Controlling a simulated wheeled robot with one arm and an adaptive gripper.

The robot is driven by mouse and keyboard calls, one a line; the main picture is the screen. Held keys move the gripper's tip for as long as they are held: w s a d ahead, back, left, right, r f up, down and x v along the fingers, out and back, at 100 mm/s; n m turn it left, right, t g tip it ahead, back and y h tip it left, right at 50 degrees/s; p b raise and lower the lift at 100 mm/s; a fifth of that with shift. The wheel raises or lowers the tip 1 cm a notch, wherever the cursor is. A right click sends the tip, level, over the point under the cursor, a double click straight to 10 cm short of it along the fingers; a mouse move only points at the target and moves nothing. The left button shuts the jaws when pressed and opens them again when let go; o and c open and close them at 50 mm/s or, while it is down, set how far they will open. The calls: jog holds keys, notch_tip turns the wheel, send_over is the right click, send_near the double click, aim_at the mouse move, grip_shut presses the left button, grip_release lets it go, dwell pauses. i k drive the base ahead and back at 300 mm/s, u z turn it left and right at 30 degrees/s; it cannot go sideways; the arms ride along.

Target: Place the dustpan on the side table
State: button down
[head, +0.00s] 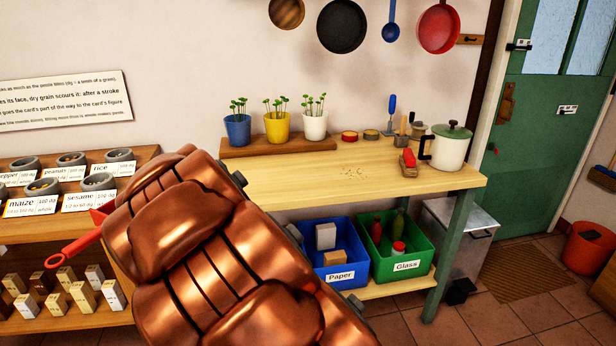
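A red dustpan (78,247) shows at the left, partly hidden behind my copper arm. Its handle points down and left, and a bit of red shows above it at the arm's edge. It appears in front of the left shelves; I cannot tell if it rests on one or is held. The side table (300,178) has a pale wooden top and green legs, and stands right of centre. My arm covers its left end. My gripper's fingers are hidden by the arm, so their state does not show.
The table's front middle is clear apart from dark specks. Plant pots (277,127) on a board stand at its back; a white lidded pot (449,150) and a small red-topped brush (408,160) are at its right. Blue (340,275) and green (405,262) bins sit below.

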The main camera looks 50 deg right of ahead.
aim_at(280, 180)
jog(key=k, duration=0.2)
jog(key=u, duration=2)
jog(key=i, duration=1.6)
jog(key=z, duration=3.2)
jog(key=i, duration=1)
